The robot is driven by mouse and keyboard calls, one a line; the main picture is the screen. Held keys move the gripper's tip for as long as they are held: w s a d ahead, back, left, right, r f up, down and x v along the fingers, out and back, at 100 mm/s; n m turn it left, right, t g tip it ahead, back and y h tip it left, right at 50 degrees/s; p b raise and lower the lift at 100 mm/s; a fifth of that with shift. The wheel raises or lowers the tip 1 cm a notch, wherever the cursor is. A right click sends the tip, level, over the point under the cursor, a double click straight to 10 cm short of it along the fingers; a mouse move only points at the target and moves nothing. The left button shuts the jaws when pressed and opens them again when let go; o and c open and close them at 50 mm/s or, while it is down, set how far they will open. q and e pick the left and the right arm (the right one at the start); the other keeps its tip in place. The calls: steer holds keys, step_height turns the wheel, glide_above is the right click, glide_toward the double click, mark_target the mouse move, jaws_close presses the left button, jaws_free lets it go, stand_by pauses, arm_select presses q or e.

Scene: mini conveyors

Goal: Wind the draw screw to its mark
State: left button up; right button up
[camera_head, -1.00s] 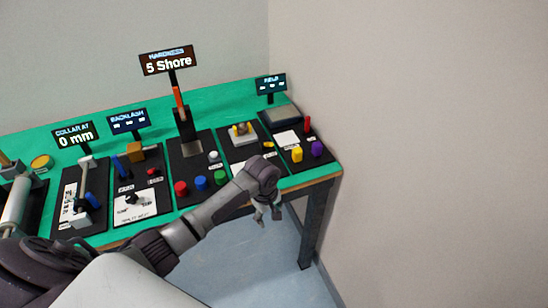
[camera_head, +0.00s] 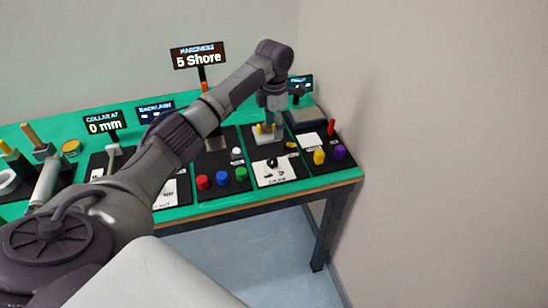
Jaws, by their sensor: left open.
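My left arm reaches from the lower left across the table. Its left gripper (camera_head: 268,122) is open and points down over a small pale block with yellow posts (camera_head: 262,131). That block is on a black station board (camera_head: 248,146), and the fingers partly hide it. I cannot tell whether they touch it. In front of it lies a white card (camera_head: 274,171) with a black knob-like part (camera_head: 272,162). I cannot make out for certain which part is the draw screw, nor its mark. My right gripper is not in view.
The green table (camera_head: 235,202) carries several stations. The hardness sign (camera_head: 199,56) reads 5 Shore and the collar sign (camera_head: 104,122) 0 mm. Red, blue and green knobs (camera_head: 221,177) stand left of the card. Yellow and purple knobs (camera_head: 329,155) stand right. A wall bounds the right.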

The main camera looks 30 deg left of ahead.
mark_target(274, 161)
arm_select(q)
step_height(274, 161, down, 14)
steer(key=shift+r+p, duration=0.2)
steer(key=shift+p, duration=0.35)
